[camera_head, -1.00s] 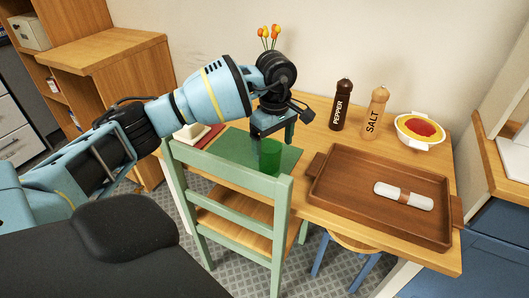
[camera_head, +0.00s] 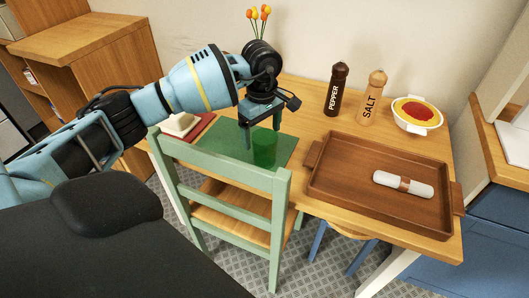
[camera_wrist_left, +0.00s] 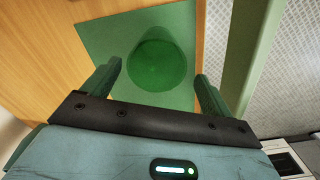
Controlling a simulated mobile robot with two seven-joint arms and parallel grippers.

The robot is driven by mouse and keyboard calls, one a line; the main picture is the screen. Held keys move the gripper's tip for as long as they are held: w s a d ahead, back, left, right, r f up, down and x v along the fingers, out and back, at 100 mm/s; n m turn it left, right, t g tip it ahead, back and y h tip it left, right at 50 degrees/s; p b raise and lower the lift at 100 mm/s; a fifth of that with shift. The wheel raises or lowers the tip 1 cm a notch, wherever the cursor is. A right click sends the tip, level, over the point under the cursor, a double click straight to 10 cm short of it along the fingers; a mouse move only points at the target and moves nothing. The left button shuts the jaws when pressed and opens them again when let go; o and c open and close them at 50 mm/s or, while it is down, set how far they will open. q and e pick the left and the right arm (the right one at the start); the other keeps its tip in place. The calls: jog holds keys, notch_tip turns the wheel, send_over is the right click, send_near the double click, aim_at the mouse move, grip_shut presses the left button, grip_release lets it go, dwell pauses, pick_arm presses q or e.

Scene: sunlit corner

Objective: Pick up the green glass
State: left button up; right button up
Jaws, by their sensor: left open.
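The green glass (camera_head: 264,147) stands upright on a green placemat (camera_head: 212,145) at the near left part of the wooden table. My left gripper (camera_head: 261,138) points down at the glass from above and is open. In the left wrist view the glass (camera_wrist_left: 157,62) lies ahead of and between the two spread fingers (camera_wrist_left: 157,85). I cannot tell whether the fingers touch it. The right gripper is not in view.
A green chair (camera_head: 222,205) stands at the table's front, its backrest near the glass. A wooden tray (camera_head: 335,200) with a rolled napkin (camera_head: 385,180) lies to the right. Pepper (camera_head: 336,90) and salt (camera_head: 371,97) mills and a bowl (camera_head: 417,128) stand behind.

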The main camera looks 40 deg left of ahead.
pick_arm(q)
jog(key=shift+w+d+f, duration=0.1)
jog(key=shift+d+f, duration=0.05)
jog(key=shift+f, duration=1.15)
jog(key=shift+w+d+f, duration=0.1)
jog(key=shift+d+f, duration=0.05)
jog(key=shift+f, duration=1.1)
jog(key=c, duration=1.2)
notch_tip(320, 180, up, 10)
jog(key=shift+r, duration=0.15)
